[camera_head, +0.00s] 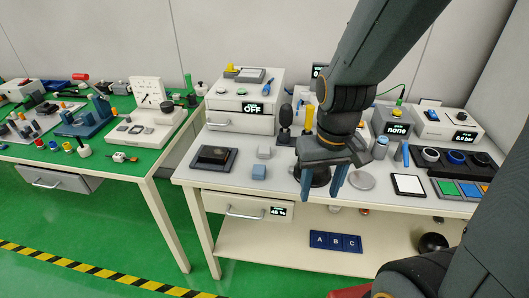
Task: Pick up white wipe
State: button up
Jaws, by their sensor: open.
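My gripper (321,192) hangs over the front middle of the right table, its two blue fingers pointing down and apart. It is open. A dark round thing shows behind and between the fingers; I cannot tell whether they touch it. A flat white rectangle with a dark border (408,185) lies on the table to the right of my gripper. Small pale blocks, one bluish (259,172) and one grey (264,152), lie to the left. I cannot tell for sure which of these is the white wipe. My arm and gripper hide part of the table's middle.
A drawer unit (240,103) and a dark square pad (213,158) stand at the left of the table. A grey disc (361,181) lies just right of my gripper. Coloured tiles (467,189) and a "none" display box (394,121) stand further right. Another crowded green-topped table (60,150) is at left.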

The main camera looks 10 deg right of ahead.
aim_at(264, 150)
jog(key=k, duration=0.55)
jog(key=u, duration=0.15)
jog(key=i, duration=0.55)
jog(key=u, duration=0.5)
jog(key=i, duration=0.7)
jog(key=u, duration=0.4)
